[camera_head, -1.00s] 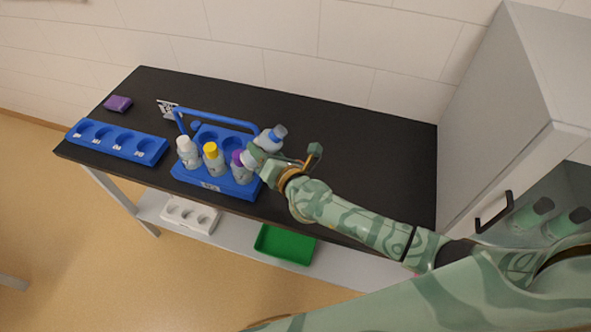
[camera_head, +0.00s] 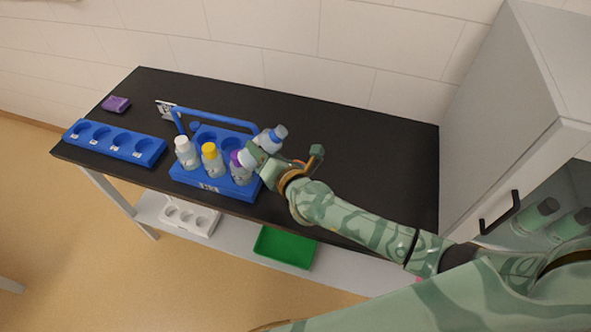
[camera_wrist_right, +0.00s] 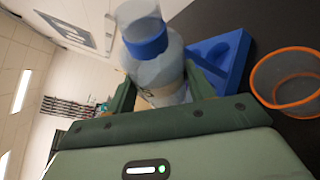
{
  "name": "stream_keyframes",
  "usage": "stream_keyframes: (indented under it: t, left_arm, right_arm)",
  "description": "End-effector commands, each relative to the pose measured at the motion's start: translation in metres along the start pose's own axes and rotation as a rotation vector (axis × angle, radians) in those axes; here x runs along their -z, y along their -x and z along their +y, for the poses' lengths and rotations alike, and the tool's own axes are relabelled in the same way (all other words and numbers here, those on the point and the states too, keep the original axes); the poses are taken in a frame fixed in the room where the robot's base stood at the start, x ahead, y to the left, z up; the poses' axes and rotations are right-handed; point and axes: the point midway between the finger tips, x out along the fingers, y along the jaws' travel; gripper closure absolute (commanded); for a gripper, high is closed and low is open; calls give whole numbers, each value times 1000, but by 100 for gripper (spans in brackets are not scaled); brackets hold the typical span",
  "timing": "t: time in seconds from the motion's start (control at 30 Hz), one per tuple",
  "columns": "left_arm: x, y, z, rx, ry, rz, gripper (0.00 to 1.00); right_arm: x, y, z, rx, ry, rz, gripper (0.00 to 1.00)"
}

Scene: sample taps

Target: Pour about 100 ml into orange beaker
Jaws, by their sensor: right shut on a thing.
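My right gripper (camera_head: 262,156) is shut on a clear bottle with a blue band near its mouth (camera_head: 271,139), at the right end of the blue carrier. In the right wrist view the bottle (camera_wrist_right: 160,68) sits between my fingers, with its mouth towards the top. In the head view the bottle leans to the right. The orange beaker, clear with an orange rim, shows in the right wrist view (camera_wrist_right: 290,85) to the right of the bottle, apart from it. In the head view it is almost wholly hidden behind my gripper. My left gripper is not in view.
The blue carrier (camera_head: 210,186) with a handle holds white-, yellow- and purple-capped bottles. A blue rack (camera_head: 152,153) and purple block (camera_head: 116,104) lie left on the black table (camera_head: 350,140). A grey cabinet (camera_head: 530,80) stands right. White and green trays (camera_head: 285,247) are below. The table's right part is clear.

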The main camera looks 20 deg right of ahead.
Motion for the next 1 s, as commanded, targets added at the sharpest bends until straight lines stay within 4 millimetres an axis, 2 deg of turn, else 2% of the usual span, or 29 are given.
stream_keyframes:
  t: [1.0]
  left_arm:
    - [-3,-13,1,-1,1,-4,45]
  right_arm:
    - [-1,-1,5,-33,-76,-14,77]
